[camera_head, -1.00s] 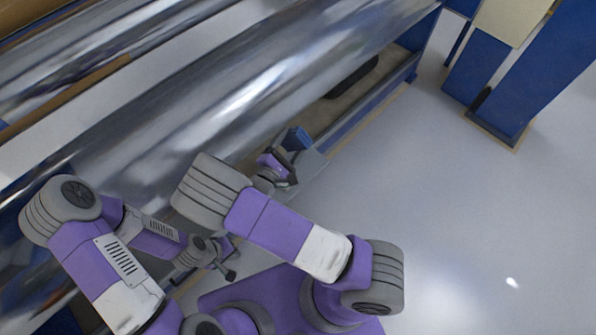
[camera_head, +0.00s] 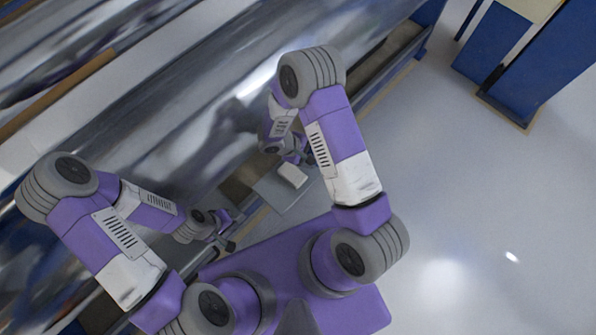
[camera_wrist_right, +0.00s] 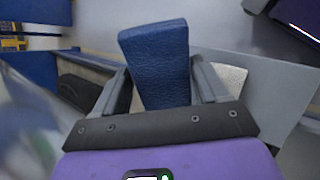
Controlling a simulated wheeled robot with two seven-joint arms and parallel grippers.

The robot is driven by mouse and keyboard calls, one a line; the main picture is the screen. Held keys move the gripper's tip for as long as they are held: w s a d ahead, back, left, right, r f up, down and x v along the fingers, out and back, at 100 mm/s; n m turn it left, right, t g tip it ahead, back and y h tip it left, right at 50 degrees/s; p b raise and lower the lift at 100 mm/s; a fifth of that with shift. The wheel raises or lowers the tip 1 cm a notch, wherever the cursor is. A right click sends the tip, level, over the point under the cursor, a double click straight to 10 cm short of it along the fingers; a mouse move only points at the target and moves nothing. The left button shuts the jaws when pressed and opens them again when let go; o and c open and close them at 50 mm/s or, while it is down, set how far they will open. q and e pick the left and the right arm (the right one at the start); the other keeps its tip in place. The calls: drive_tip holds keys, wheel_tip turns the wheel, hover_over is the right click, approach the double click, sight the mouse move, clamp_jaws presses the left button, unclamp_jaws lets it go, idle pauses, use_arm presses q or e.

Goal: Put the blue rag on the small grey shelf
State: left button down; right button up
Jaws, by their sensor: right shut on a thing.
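The blue rag (camera_wrist_right: 155,62) shows in the right wrist view as a flat, dark blue, textured piece. My right gripper (camera_wrist_right: 160,85) is shut on it, with one finger along each side. In the head view my right gripper is mostly behind its own arm, and I cannot make out the rag there. The small grey shelf (camera_head: 270,196) lies just below that gripper in the head view. It also shows at the right of the right wrist view (camera_wrist_right: 280,85), beside and beyond the rag. My left gripper (camera_head: 232,228) is open and empty, left of the shelf.
A pale block (camera_head: 292,175) lies on the shelf; part of it shows behind the right finger in the wrist view (camera_wrist_right: 232,76). Large shiny film rollers (camera_head: 190,110) fill the left. A blue post (camera_head: 525,65) stands at top right. The floor at right is clear.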

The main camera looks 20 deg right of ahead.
drive_tip(key=f+m+y, duration=0.1)
drive_tip(key=y, duration=0.1)
drive_tip(key=f+m+y+b, duration=0.1)
drive_tip(key=m+y, duration=0.1)
drive_tip(key=shift+w+d+f, duration=0.1)
drive_tip(key=shift+w+f, duration=0.15)
drive_tip(key=shift+w, duration=0.1)
drive_tip(key=w+m+y, duration=0.1)
drive_tip(key=w+d+m+y, duration=0.1)
drive_tip(key=w+m+t+y+b, duration=0.1)
drive_tip(key=m, duration=0.1)
drive_tip(key=shift+w+d+f, duration=0.15)
drive_tip(key=shift+w+d, duration=0.15)
drive_tip(key=shift+w+f, duration=0.15)
drive_tip(key=shift+f, duration=0.05)
wheel_tip(320, 180, down, 10)
drive_tip(key=b, duration=0.3)
drive_tip(key=shift+d+r+b, duration=0.1)
drive_tip(key=shift+r+b, duration=0.1)
drive_tip(key=shift+b, duration=0.2)
drive_tip(key=shift+r, duration=0.15)
drive_tip(key=o, duration=0.6)
drive_tip(key=shift+o, duration=0.3)
